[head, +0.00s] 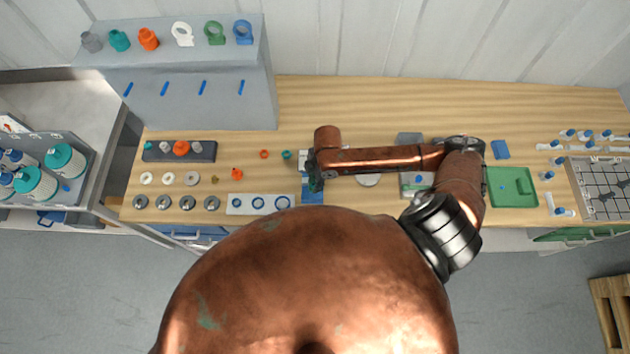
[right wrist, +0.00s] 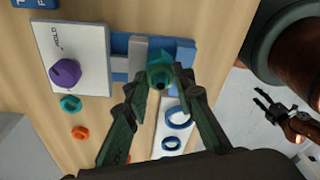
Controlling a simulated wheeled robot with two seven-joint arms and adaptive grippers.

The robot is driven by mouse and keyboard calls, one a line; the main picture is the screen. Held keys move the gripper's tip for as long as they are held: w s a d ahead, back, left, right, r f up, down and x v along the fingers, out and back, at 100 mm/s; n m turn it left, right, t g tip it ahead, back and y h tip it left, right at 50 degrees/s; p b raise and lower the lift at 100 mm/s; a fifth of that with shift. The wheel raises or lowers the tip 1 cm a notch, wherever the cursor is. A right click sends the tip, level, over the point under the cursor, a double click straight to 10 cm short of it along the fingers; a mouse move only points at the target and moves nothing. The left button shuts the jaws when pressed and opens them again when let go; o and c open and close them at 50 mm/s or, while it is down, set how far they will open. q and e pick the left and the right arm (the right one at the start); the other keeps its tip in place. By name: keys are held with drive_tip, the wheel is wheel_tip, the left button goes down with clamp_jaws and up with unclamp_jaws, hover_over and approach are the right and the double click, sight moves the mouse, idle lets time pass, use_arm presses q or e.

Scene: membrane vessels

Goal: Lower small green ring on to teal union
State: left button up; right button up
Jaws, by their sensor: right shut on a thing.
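In the right wrist view, a teal-green hexagonal piece (right wrist: 159,72) sits between my right fingertips (right wrist: 160,86), beside a grey block on the blue fixture. My right gripper is shut on the small green ring there; ring and teal union look alike from above, so I cannot tell whether they touch. In the head view, my right gripper (head: 315,180) is over the blue fixture (head: 312,197), and my arm hides most of the piece. My left gripper (right wrist: 268,100) shows only in the right wrist view, off the table's front side, fingers apart and empty.
A white panel with a purple knob (right wrist: 65,73) stands beside the fixture. A loose teal ring (right wrist: 71,104) and an orange ring (right wrist: 80,132) lie near it. A white strip with blue rings (head: 234,202) lies left of the fixture. A grey shelf block (head: 190,100) stands behind.

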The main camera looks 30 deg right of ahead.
drive_tip(key=o, duration=0.8)
wheel_tip(320, 180, up, 12)
drive_tip(key=d, duration=0.1)
drive_tip(key=shift+s+d, duration=0.15)
drive_tip(key=shift+d, duration=0.25)
idle(0.5)
